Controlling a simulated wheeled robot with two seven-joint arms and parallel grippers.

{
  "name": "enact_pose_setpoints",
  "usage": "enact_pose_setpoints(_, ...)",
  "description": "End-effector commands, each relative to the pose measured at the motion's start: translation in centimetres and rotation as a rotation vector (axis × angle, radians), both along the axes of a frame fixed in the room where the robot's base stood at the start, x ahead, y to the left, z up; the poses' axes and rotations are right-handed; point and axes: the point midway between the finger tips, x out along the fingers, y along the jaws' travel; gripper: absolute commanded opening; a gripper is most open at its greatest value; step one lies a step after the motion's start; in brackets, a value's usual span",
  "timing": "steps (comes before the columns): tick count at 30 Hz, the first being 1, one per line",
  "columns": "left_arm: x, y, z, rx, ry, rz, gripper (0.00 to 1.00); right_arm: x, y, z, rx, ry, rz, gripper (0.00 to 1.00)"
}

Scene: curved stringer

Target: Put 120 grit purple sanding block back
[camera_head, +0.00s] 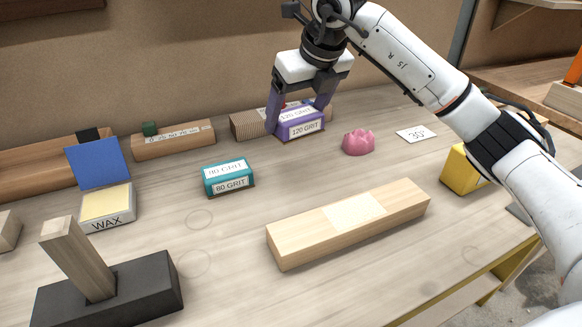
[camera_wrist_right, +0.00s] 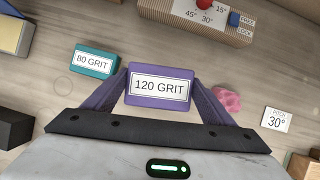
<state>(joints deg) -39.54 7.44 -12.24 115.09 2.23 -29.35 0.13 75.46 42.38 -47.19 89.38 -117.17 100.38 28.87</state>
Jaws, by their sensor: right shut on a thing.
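The purple 120 grit sanding block (camera_head: 300,122) is at the back of the workbench, in front of a ribbed wooden block. My right gripper (camera_head: 301,112) is shut on it, with one purple finger on each side. In the right wrist view the purple block (camera_wrist_right: 160,85) sits between the fingertips, its 120 GRIT label facing the camera. I cannot tell whether its underside touches the bench. The teal 80 grit block (camera_head: 228,177) rests on the bench to the left and nearer. My left gripper is not in view.
A pink lump (camera_head: 358,142) lies just right of the purple block, and a 30° card (camera_head: 416,134) lies beyond it. A wooden stringer (camera_head: 300,238) lies in front. The wax tin (camera_head: 107,207) and a dark base with a post (camera_head: 140,290) stand left. Bare bench lies between teal block and stringer.

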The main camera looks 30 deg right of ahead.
Motion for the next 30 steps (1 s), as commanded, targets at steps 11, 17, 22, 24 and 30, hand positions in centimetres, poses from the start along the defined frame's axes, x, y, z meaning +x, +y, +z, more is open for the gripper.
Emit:
enact_pose_setpoints(11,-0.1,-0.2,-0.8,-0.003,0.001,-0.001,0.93,0.6,-0.9,-4.3,0.0,0.002,-0.15,0.57)
enact_pose_setpoints(17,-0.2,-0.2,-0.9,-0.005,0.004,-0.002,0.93,0.6,-0.8,-6.2,0.001,0.0,-0.148,0.57)
enact_pose_setpoints(22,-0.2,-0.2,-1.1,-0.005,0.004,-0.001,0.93,0.6,-0.8,-8.1,0.0,0.002,-0.147,0.57)
enact_pose_setpoints(24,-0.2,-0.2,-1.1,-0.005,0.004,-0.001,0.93,0.6,-0.8,-9.2,0.0,0.003,-0.147,0.57)
enact_pose_setpoints(30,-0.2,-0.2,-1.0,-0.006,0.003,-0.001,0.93,0.7,-0.8,-9.8,0.002,-0.002,-0.146,0.57)
